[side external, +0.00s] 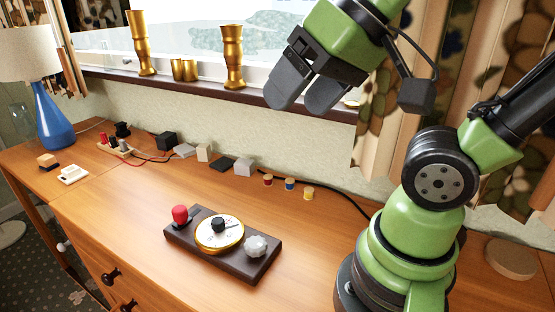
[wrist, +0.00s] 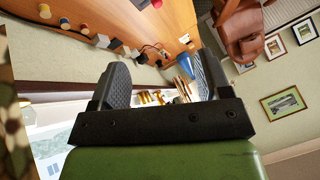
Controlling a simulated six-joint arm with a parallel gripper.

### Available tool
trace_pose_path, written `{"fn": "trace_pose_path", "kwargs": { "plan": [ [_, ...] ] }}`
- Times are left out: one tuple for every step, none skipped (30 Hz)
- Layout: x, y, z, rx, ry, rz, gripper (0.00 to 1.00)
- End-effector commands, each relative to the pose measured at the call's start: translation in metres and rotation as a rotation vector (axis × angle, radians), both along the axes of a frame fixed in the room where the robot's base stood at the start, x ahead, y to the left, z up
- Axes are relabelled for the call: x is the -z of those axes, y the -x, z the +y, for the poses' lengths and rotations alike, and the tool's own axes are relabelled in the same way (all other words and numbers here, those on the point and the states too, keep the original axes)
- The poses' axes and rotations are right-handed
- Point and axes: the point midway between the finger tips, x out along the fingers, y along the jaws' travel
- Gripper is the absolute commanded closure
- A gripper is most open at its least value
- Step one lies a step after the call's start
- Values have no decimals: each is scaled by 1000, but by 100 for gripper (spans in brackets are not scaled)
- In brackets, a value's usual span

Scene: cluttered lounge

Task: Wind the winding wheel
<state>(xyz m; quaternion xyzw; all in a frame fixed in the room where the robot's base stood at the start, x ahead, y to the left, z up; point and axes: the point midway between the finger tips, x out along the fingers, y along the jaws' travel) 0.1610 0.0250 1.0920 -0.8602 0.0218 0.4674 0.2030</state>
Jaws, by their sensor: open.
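A dark device base (side external: 261,270) lies on the wooden desk in the side view. It carries a red knob (side external: 180,214) at left, a round white dial with a gold rim (side external: 208,238) and a black centre knob (side external: 218,225), and a pale scalloped wheel (side external: 256,246) at right. I cannot tell for sure which part is the winding wheel. My gripper (side external: 299,102) is open and empty, high above and behind the device, near the window sill. In the wrist view my gripper (wrist: 162,76) has wide-apart fingers with nothing between them. A red part (wrist: 157,3) shows at the top edge there.
Small blocks (side external: 204,152) and coloured spools (side external: 290,184) line the desk's back. A blue lamp (side external: 52,120) stands at far left. Gold vases (side external: 232,58) stand on the window sill.

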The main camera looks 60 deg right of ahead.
Motion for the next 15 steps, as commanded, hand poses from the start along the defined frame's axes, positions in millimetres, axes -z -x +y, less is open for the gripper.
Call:
{"fn": "trace_pose_path", "kwargs": {
  "plan": [
    [0, -1, 0, 0, 1, 4, 29],
    [0, -2, 0, -1, 1, 11, 29],
    [1, -4, 0, -3, 3, 25, 29],
    [2, -7, 0, -4, 4, 40, 29],
    [4, -10, 0, -7, 7, 59, 29],
    [6, -16, -1, -10, 10, 93, 29],
    [8, -21, -1, -14, 13, 122, 29],
    [11, -26, -1, -18, 16, 154, 29],
    [16, -34, -1, -25, 21, 201, 29],
    [20, -41, -1, -29, 25, 238, 29],
    [25, -47, -2, -34, 29, 275, 29],
    [32, -55, -2, -40, 32, 324, 29],
    [38, -61, -2, -45, 36, 360, 29],
    [44, -67, -3, -51, 40, 397, 29],
    [53, -74, -3, -58, 43, 446, 29]
  ]
}}
